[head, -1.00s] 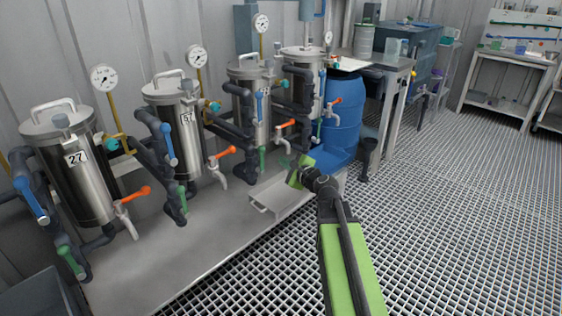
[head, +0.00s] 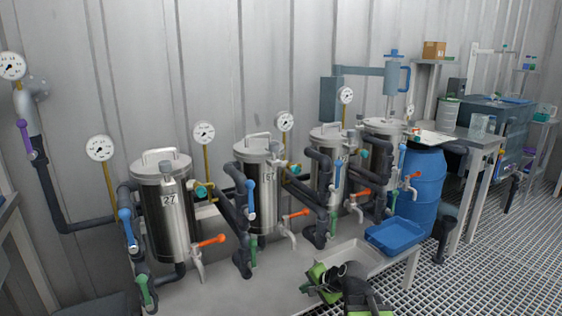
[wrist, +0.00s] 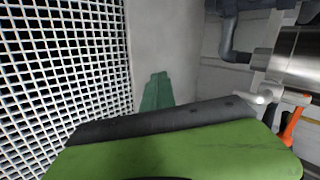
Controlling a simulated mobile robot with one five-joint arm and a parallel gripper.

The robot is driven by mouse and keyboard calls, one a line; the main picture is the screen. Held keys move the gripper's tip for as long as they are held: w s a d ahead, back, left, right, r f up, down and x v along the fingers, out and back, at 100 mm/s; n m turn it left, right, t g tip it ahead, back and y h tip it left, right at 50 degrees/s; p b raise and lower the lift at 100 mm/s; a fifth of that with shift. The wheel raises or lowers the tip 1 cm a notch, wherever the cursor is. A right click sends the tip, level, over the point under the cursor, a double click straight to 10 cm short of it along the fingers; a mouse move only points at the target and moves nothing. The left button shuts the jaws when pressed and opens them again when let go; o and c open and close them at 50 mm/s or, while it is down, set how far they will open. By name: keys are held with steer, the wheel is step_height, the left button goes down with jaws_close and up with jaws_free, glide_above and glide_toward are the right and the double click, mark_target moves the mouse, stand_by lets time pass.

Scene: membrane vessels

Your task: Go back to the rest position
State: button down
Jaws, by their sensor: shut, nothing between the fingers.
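My gripper (head: 312,284) is shut and empty at the bottom of the head view, in front of the bench with the metal vessels. Its green arm link reaches the picture's bottom edge. In the wrist view its green fingers (wrist: 156,92) are together over the pale bench edge, with nothing between them. Floor grating lies to their left, and a vessel with an orange valve handle (wrist: 291,127) shows at the right. The gripper appears apart from the vessels in the head view.
Several steel vessels with gauges and pipes stand along the wall, the nearest labelled 27 (head: 168,222). The low bench (head: 235,292) holds a pale tray (head: 347,258) and a blue tray (head: 396,235). A blue barrel (head: 424,185) stands behind. Open floor grating (head: 478,262) lies at right.

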steer(key=s+d+f+n+g+h, duration=0.3)
steer(key=s+d+n, duration=0.1)
steer(key=s, duration=0.3)
steer(key=s+d+f+n+g+h, duration=0.25)
steer(key=s+d+n+g, duration=0.2)
steer(key=s, duration=0.25)
step_height(320, 180, up, 37)
steer(key=p, duration=3.8)
steer(key=shift+a+t, duration=0.15)
steer(key=shift+t, duration=0.2)
steer(key=shift+w+r+n, duration=0.1)
steer(key=shift+n, duration=0.15)
